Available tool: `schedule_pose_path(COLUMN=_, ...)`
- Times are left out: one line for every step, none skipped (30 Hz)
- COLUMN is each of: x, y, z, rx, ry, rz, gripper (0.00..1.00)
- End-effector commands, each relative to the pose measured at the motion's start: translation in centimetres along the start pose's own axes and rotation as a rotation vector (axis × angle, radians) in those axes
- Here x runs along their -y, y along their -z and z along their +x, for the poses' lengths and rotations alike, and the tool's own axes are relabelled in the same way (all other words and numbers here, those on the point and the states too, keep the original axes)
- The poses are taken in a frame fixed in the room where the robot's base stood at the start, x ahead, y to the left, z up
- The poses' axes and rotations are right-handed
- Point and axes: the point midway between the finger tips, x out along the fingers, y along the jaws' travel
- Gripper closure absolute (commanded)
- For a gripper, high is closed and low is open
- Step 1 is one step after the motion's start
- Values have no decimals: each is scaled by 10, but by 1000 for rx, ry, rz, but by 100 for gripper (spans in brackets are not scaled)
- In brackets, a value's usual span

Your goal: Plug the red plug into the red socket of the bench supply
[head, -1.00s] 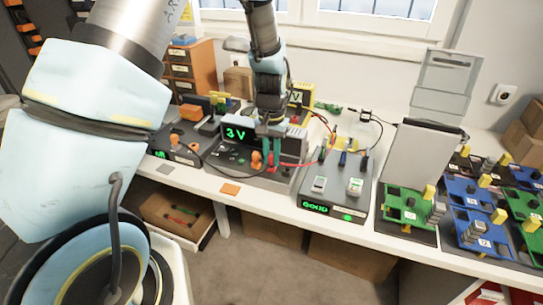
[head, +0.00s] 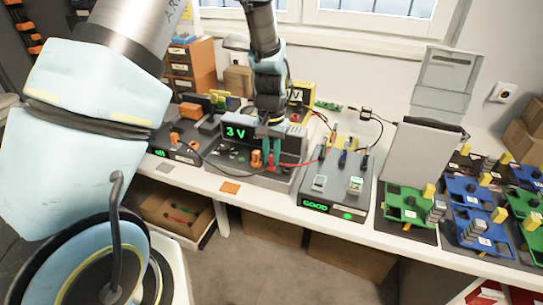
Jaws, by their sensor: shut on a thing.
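The bench supply (head: 236,150) is a dark box with a green "3 V" display, standing on the white bench near the middle of the head view. My gripper (head: 271,153) points down at its front right part, with teal fingers closed on the red plug (head: 272,162). A red lead (head: 300,164) runs from the plug to the right. An orange part (head: 256,159) stands just left of the fingers. The red socket is hidden by the gripper and plug, so I cannot tell whether the plug is seated in it.
A grey tester (head: 335,190) showing "GOOD" stands to the right. Green and blue trays (head: 405,205) and a tall grey panel (head: 425,155) are further right. Another dark device (head: 178,145) stands left.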

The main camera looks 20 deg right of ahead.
Motion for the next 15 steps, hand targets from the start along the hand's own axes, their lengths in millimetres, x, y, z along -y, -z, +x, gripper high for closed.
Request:
schedule_pose_path(x=0, y=0, z=0, rx=0, ry=0, rz=0, gripper=78)
schedule_pose_path(x=0, y=0, z=0, rx=0, ry=0, rz=0, gripper=75)
schedule_pose_path(x=0, y=0, z=0, rx=0, ry=0, rz=0, gripper=70)
schedule_pose_path(x=0, y=0, z=0, rx=0, ry=0, rz=0, gripper=67)
schedule_pose_path(x=0, y=0, z=0, rx=0, ry=0, rz=0, gripper=64)
schedule_pose_path(x=0, y=0, z=0, rx=0, ry=0, rz=0, gripper=59)
schedule_pose_path(x=0, y=0, z=0, rx=0, ry=0, rz=0, gripper=56)
schedule_pose_path(x=0, y=0, z=0, rx=0, ry=0, rz=0, gripper=52)
schedule_pose_path(x=0, y=0, z=0, rx=0, ry=0, rz=0, gripper=48)
schedule_pose_path(x=0, y=0, z=0, rx=0, ry=0, rz=0, gripper=44)
schedule_pose_path(x=0, y=0, z=0, rx=0, ry=0, rz=0, gripper=44)
schedule_pose_path(x=0, y=0, z=0, rx=0, ry=0, rz=0, gripper=44)
schedule_pose_path(x=0, y=0, z=0, rx=0, ry=0, rz=0, gripper=44)
schedule_pose_path(x=0, y=0, z=0, rx=0, ry=0, rz=0, gripper=44)
schedule_pose_path(x=0, y=0, z=0, rx=0, ry=0, rz=0, gripper=44)
